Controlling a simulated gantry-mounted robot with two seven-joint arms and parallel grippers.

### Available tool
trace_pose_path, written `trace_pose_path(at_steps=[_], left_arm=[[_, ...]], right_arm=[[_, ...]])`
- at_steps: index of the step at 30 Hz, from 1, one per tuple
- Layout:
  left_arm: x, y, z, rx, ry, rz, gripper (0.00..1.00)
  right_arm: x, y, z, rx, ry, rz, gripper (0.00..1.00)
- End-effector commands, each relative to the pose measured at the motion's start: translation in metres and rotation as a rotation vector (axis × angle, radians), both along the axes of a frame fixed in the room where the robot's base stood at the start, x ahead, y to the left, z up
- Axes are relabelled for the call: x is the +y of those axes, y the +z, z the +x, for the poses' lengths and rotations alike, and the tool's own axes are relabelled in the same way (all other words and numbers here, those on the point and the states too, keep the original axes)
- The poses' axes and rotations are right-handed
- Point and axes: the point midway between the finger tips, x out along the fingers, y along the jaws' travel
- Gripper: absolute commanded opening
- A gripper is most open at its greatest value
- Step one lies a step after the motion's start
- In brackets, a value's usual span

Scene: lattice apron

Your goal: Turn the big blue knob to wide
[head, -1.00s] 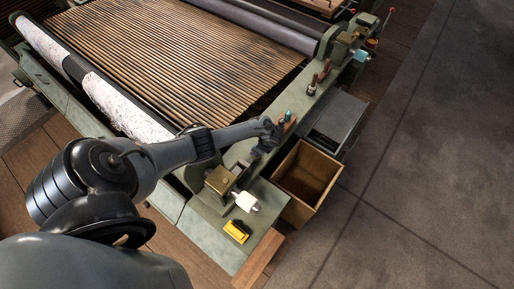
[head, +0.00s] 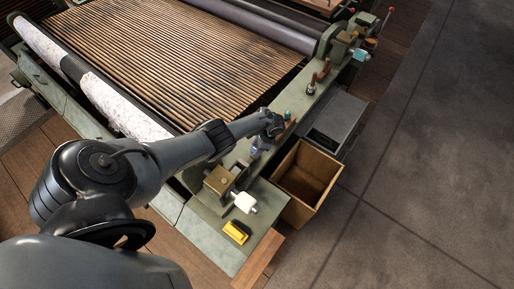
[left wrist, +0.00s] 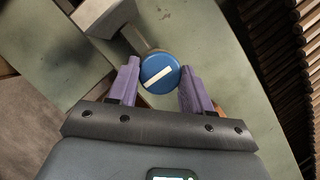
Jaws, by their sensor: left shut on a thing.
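The big blue knob (left wrist: 160,73) shows in the left wrist view as a round blue cap with a white bar. The bar slants from lower left to upper right. My left gripper (left wrist: 158,88) has its two purple fingers on either side of the knob, shut on it. In the head view my left gripper (head: 272,127) is over the green side frame (head: 296,104) of the machine, and the knob is mostly hidden by it. I cannot read any setting mark around the knob. My right gripper is not in view.
An open cardboard box (head: 304,183) and a grey case (head: 335,122) stand right of the frame. A brass block (head: 219,181), a white knob (head: 245,202) and a yellow object (head: 236,232) sit at the near end. Wooden slats (head: 190,62) fill the left. Floor at right is clear.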

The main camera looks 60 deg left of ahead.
Motion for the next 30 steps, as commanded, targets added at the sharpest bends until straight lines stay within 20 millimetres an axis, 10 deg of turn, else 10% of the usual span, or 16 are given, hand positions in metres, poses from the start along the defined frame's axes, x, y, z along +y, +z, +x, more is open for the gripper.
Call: trace_pose_path(at_steps=[14,15,18,30], left_arm=[[0.0002,-0.0002,-0.0006,0.002,0.011,0.0,0.19],[0.0003,-0.0002,-0.0006,0.002,0.011,0.0,0.56],[0.0003,-0.0002,-0.0006,0.001,0.011,0.001,0.71],[-0.0003,0.0045,0.0012,0.0,0.011,0.0,0.74]], right_arm=[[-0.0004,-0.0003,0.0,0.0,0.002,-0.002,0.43],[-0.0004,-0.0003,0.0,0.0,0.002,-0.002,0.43],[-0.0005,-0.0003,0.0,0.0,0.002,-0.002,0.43],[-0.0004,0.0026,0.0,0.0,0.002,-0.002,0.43]])
